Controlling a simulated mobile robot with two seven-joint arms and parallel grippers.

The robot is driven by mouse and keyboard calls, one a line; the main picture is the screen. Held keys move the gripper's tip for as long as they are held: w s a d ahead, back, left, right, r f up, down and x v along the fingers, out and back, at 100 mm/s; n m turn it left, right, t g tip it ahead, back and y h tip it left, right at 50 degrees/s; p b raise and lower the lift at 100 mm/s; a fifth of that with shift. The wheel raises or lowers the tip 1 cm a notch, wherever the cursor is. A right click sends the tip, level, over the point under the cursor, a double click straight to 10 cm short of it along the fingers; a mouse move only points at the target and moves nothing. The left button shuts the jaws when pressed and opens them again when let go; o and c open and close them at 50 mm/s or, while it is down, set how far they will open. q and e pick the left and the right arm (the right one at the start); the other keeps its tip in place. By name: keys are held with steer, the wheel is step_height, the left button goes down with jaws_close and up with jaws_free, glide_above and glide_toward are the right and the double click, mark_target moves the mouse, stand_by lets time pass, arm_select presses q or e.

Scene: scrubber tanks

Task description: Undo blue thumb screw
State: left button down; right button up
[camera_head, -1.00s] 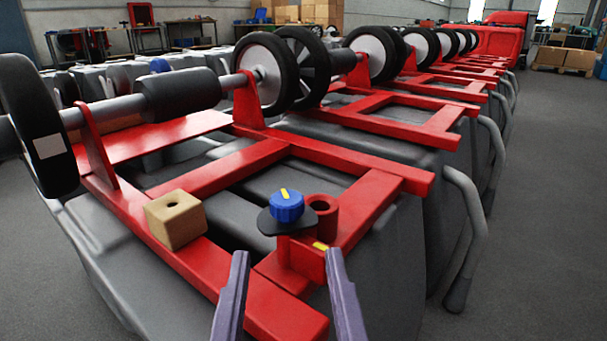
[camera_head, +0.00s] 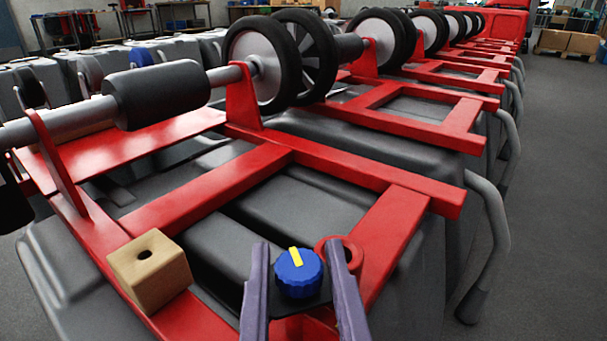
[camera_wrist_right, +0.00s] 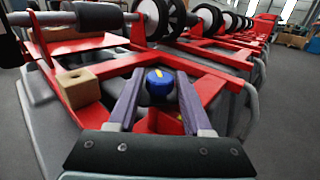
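The blue thumb screw (camera_head: 298,272) has a round ridged head with a yellow mark. It sits on a dark plate by the red frame (camera_head: 384,238), in the lower middle of the head view. My right gripper (camera_head: 303,258) is open, with one purple finger on each side of the screw head. A narrow gap shows on the left of the head; on the right I cannot tell whether the finger touches. In the right wrist view the screw (camera_wrist_right: 160,84) also stands between the open fingers. My left gripper is not in view.
A tan block (camera_head: 150,270) with a hole sits on the frame to the left. Wheels (camera_head: 277,62) on an axle and a grey bent handle (camera_head: 490,240) lie beyond. Open floor is at right.

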steer(key=shift+w, duration=0.15)
steer(key=c, duration=0.3)
jaws_close()
